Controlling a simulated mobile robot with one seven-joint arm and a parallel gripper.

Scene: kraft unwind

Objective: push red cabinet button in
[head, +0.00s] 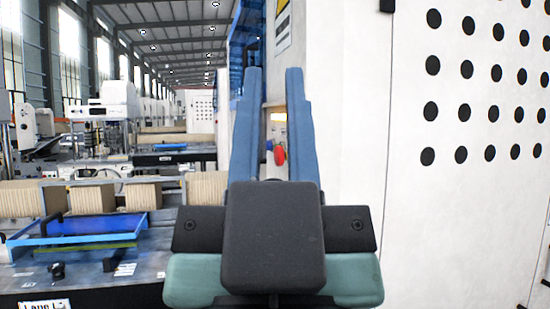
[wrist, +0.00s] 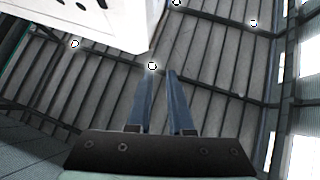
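The red button (head: 280,156) shows small in the head view, in the gap between my fingers, on the narrow light face of the white cabinet (head: 365,120). My gripper (head: 271,72) has two long blue fingers pointing up and away, with a clear gap and nothing between them. The button appears beyond the fingers; I see no contact, and the distance is hard to tell. In the wrist view my gripper (wrist: 160,72) is also parted and empty, against the ceiling. The button is not in the wrist view.
The cabinet's dotted white side fills the right. A conveyor with brown kraft stacks (head: 93,198) and a blue frame (head: 95,224) stands at left. The wrist view shows a white cabinet corner (wrist: 105,22) at upper left.

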